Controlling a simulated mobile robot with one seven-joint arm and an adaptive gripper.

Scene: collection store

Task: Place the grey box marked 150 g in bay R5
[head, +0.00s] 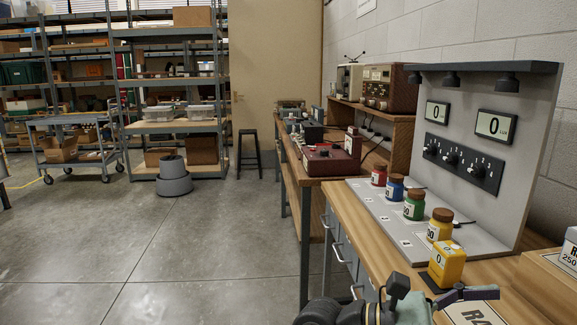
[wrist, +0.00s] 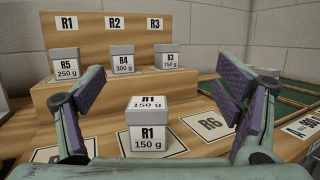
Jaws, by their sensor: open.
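In the wrist view a grey box with white labels (wrist: 149,133), reading R1 and 150 g, stands upright in the front row on a white card (wrist: 178,147). The box hides the card's lettering. It lies between the R6 card (wrist: 210,124) on its right and a card on its left (wrist: 62,152), whose lettering is unclear. My gripper (wrist: 162,90) is open and empty, its two fingers spread apart to either side of the box without touching it. The gripper (head: 440,296) also shows at the bottom of the head view, near the R4 card (head: 474,313).
A wooden step (wrist: 185,87) behind holds grey boxes marked 250 g (wrist: 66,66), 300 g (wrist: 123,62) and 150 g (wrist: 167,58), under R1, R2 and R3 labels.

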